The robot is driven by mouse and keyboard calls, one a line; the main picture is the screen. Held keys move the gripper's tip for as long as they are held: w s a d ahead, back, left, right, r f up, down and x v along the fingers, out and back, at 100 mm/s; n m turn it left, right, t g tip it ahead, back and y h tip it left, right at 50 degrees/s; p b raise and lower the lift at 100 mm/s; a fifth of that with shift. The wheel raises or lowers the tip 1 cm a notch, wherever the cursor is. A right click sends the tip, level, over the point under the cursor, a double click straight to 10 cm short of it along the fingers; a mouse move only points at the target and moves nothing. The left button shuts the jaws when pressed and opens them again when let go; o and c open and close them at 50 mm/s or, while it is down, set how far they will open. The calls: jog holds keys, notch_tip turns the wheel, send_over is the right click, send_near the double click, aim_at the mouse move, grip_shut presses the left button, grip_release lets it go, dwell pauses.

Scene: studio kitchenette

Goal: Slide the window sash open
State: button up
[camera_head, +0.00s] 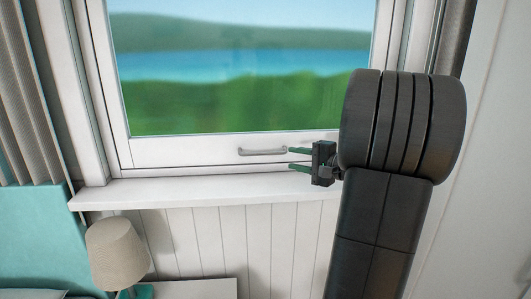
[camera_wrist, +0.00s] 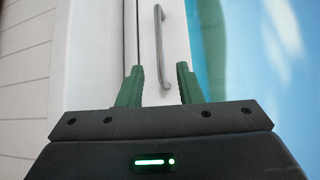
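The window sash (camera_head: 215,152) has a white frame around a glass pane and fills the top of the head view. A grey bar handle (camera_head: 263,151) is fixed on its lower rail. My gripper (camera_head: 295,160) is just right of the handle, its green fingers pointing left. In the wrist view my gripper (camera_wrist: 159,80) is open, and the handle (camera_wrist: 160,45) runs lengthwise ahead of it, its near end between the fingertips. I cannot tell whether the fingers touch it. The sash rail (camera_wrist: 176,40) lies behind the handle.
A white sill (camera_head: 200,188) juts out below the sash. A lamp with a beige shade (camera_head: 116,252) stands at lower left, beside a teal headboard (camera_head: 40,235). A grey curtain (camera_head: 22,100) hangs at the left. White panelling (camera_head: 240,235) lies below the sill.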

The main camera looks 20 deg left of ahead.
aim_at(267, 154)
jog(key=p+x, duration=0.1)
jog(key=x, duration=1)
jog(key=shift+w+a+f, duration=0.1)
jog(key=shift+a+f, duration=0.05)
jog(key=shift+a, duration=0.2)
jog(key=shift+c, duration=0.2)
grip_shut()
